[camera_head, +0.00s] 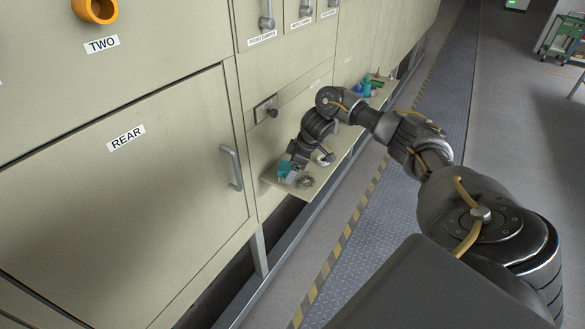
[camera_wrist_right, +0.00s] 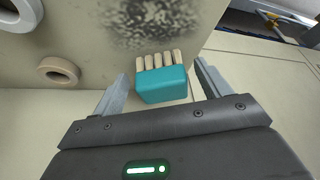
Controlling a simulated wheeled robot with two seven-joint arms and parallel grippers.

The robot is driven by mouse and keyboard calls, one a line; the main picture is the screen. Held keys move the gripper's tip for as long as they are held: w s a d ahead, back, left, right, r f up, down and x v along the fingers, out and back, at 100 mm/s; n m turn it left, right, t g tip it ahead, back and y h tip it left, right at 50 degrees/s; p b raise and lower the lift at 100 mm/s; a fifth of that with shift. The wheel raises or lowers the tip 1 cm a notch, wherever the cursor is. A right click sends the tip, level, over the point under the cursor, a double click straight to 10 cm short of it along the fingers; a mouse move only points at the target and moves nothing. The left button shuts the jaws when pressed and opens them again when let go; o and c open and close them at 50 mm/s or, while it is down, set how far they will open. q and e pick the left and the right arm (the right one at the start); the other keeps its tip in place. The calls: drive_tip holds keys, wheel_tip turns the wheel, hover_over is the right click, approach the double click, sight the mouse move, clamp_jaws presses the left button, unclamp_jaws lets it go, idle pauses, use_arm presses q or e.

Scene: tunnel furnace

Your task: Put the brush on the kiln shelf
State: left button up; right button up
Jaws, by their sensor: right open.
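The brush (camera_wrist_right: 161,84), a teal block with a row of several pale bristles, lies on a beige surface in the right wrist view. My right gripper (camera_wrist_right: 161,72) is open, with one finger on each side of the brush and visible gaps between. In the head view my right gripper (camera_head: 297,166) is low over a narrow shelf (camera_head: 299,194) on the furnace wall, and a teal patch (camera_head: 284,169) shows beside it. I cannot tell from the name alone whether this ledge is the kiln shelf. My left gripper is not in view.
Two pale rings (camera_wrist_right: 58,72) lie left of the brush, and a dark speckled patch (camera_wrist_right: 158,22) is beyond it. Blue and green items (camera_head: 366,87) stand farther along the ledge. A door handle (camera_head: 231,167) and a knob (camera_head: 270,112) stick out nearby. The aisle floor is clear.

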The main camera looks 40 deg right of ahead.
drive_tip(key=p+v, duration=0.1)
drive_tip(key=v, duration=1.1)
drive_tip(key=shift+r, duration=0.15)
